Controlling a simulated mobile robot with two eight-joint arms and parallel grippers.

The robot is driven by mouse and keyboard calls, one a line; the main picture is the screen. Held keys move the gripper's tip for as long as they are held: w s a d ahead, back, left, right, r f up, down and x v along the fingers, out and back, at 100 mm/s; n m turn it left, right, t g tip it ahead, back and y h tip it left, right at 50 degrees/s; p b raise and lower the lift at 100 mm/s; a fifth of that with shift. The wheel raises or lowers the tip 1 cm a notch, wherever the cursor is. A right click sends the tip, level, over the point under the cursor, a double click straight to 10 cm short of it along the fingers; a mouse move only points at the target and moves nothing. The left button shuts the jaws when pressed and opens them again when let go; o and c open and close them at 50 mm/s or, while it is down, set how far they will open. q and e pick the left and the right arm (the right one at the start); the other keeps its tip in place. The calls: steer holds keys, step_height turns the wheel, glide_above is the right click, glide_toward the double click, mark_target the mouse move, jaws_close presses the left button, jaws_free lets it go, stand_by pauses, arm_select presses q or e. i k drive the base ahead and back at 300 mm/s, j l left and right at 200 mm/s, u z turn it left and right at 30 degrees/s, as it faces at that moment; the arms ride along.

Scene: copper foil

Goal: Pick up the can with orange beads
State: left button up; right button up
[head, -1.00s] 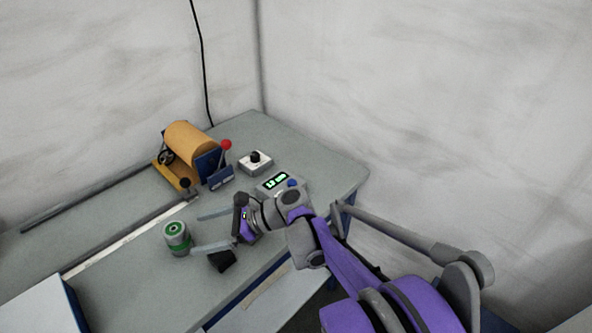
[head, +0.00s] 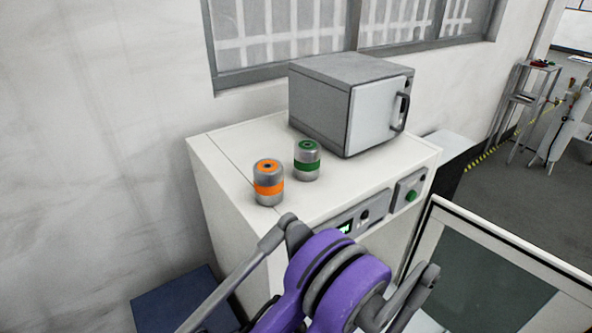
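A metal can with an orange band and orange top (head: 268,186) stands upright on top of a white cabinet (head: 235,152), near its left side. A similar can with a green band and green top (head: 307,163) stands upright just behind it to the right, with a small gap between them. A purple and grey arm of mine shows at the bottom, in front of the cabinet. Neither gripper's fingers show in the head view.
A grey box-shaped oven (head: 342,102) with a handled door stands behind the cans at the right. The cabinet front has a small display and a green button (head: 411,196). A barred window (head: 300,40) is behind.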

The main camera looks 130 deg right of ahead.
mark_target(268, 173)
steer(key=z, duration=1.05)
steer(key=k+z, duration=0.1)
steer(key=z, duration=1.45)
steer(key=k+z, duration=0.1)
steer(key=z, duration=0.95)
steer(key=l+z, duration=0.1)
steer(key=z, duration=0.4)
